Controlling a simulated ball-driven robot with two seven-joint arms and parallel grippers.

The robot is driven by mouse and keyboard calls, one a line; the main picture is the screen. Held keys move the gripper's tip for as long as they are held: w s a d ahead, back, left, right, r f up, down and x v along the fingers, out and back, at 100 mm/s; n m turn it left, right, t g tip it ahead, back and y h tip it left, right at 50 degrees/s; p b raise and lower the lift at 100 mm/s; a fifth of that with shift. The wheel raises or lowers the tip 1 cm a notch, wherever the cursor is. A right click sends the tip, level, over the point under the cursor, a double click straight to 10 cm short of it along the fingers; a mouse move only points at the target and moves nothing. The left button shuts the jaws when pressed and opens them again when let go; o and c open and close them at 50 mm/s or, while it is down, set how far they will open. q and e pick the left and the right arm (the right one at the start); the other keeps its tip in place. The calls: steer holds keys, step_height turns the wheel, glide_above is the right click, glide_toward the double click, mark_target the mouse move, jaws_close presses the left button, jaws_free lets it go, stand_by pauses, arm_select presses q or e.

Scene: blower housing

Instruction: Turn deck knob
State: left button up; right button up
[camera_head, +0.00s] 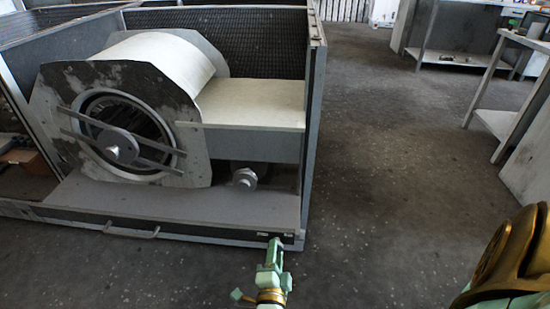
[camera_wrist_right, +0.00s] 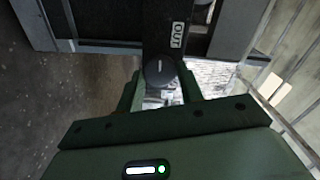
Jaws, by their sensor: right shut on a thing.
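The deck knob (camera_wrist_right: 158,72) is a dark round knob with a small pale mark. In the right wrist view it sits between the two green fingers of my right gripper (camera_wrist_right: 160,88), which is shut on it. A label reading "OUT" is on the dark strip just beyond the knob. In the head view my right gripper (camera_head: 274,246) is at the right end of the blower housing's front edge and hides the knob. My left gripper is not in view.
The blower housing (camera_head: 312,120) holds a large round fan scroll (camera_head: 165,62) on its deck. A handle (camera_head: 130,231) is on its front edge at the left. A metal table (camera_head: 500,122) stands at the right. The grey floor between them is clear.

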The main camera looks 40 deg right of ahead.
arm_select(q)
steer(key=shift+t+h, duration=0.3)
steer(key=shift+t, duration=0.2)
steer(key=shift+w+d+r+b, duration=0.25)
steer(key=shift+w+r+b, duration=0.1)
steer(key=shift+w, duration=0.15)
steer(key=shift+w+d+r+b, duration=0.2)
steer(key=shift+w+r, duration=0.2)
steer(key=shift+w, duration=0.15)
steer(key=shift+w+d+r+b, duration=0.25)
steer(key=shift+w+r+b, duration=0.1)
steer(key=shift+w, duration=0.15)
arm_select(e)
steer(key=shift+f+m, duration=0.2)
steer(key=shift+m, duration=4.9)
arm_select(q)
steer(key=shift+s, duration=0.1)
arm_select(e)
steer(key=shift+s, duration=0.1)
steer(key=o, duration=1)
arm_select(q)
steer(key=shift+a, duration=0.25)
